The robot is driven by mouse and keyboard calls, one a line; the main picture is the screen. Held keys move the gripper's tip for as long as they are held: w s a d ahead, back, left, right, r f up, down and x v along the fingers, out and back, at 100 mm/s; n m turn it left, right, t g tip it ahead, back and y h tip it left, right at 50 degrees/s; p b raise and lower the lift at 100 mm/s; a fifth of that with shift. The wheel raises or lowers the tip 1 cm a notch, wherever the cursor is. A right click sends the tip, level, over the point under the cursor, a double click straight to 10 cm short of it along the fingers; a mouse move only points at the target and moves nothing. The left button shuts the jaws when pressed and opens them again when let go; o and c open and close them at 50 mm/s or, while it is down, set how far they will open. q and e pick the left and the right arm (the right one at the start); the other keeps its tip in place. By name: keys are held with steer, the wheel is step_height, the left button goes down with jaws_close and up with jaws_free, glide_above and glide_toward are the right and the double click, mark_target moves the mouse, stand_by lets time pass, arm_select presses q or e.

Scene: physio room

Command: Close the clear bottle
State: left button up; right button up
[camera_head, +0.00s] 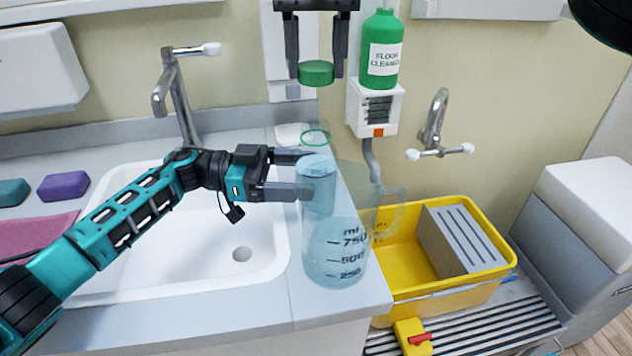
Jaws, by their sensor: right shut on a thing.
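The clear bottle (318,204) has a green rim around its open mouth and a pale blue band. My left gripper (314,173) reaches in from the left, with one finger on the near side of the bottle and one on the far side. My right gripper (316,60) comes down from the top and is shut on a green cap (316,73). The cap is above the bottle's mouth, apart from it. The bottle's lower part overlaps a clear measuring jug, so I cannot tell where its base rests.
The clear measuring jug (338,262) stands at the counter's right corner. A white sink (215,262) lies left. A green floor cleaner bottle (384,50) is on a wall dispenser (360,110), close right of my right gripper. A yellow bucket (400,268) stands lower right.

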arm_select(q)
steer(key=shift+s+d, duration=0.15)
steer(key=shift+d, duration=1.95)
steer(key=c, duration=1.2)
arm_select(e)
steer(key=shift+f, duration=2.5)
